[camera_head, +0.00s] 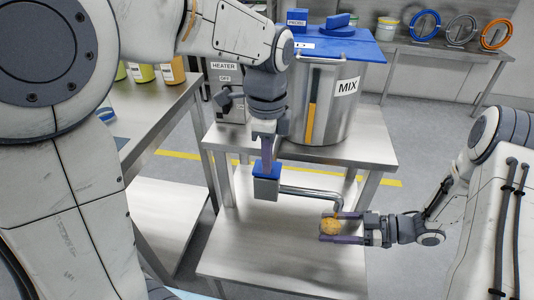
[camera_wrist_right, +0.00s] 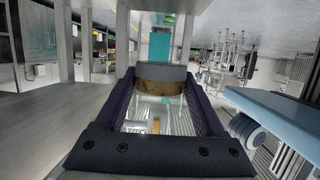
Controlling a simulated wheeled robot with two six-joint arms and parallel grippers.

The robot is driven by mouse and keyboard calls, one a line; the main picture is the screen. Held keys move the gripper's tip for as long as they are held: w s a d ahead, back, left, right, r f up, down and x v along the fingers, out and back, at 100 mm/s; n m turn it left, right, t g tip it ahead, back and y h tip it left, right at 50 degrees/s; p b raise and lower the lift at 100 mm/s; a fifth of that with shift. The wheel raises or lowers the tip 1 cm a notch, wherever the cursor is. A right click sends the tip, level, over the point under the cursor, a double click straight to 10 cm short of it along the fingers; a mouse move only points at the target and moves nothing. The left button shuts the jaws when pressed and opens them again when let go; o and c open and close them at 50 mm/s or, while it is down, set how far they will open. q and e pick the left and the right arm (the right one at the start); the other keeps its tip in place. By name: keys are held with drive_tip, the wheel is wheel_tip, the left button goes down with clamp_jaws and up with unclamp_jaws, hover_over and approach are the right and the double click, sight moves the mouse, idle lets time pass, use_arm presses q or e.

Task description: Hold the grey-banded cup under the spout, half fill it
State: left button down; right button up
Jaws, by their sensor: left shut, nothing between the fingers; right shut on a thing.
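The grey-banded cup (camera_wrist_right: 162,72) is clear, with an orange-brown fill showing in the right wrist view. In the head view the cup (camera_head: 330,228) is below the spout (camera_head: 316,193), its top showing orange-brown. A short orange streak shows between spout end and cup. My right gripper (camera_head: 341,228) is shut on the cup, one finger on each side. The fill level is hard to judge. My left gripper (camera_head: 266,157) is shut and empty, fingers pointing down at the top of the blue block (camera_head: 267,182) from which the spout runs. Whether they touch it is unclear.
The steel pot marked MIX (camera_head: 322,112), with a blue lid (camera_head: 335,46), stands on the steel table (camera_head: 352,150) behind. A heater box (camera_head: 225,88) is beside it. The lower shelf (camera_head: 240,245) is bare around the cup. Another table with jars (camera_head: 172,72) is at left.

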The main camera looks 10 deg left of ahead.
use_arm(q)
drive_tip(key=shift+s+f, duration=0.15)
drive_tip(key=shift+f, duration=0.2)
drive_tip(key=shift+r, duration=0.55)
use_arm(e)
drive_tip(key=shift+f, duration=0.1)
use_arm(q)
wheel_tip(320, 180, up, 14)
drive_tip(key=shift+f, duration=0.2)
idle(0.9)
use_arm(e)
drive_tip(key=shift+s+p, duration=0.35)
drive_tip(key=shift+s, duration=0.8)
use_arm(q)
drive_tip(key=shift+r, duration=0.5)
use_arm(e)
drive_tip(key=s, duration=1)
drive_tip(key=shift+s+f, duration=0.35)
drive_tip(key=shift+f, duration=0.05)
use_arm(q)
drive_tip(key=shift+f, duration=0.1)
use_arm(e)
drive_tip(key=shift+w, duration=0.1)
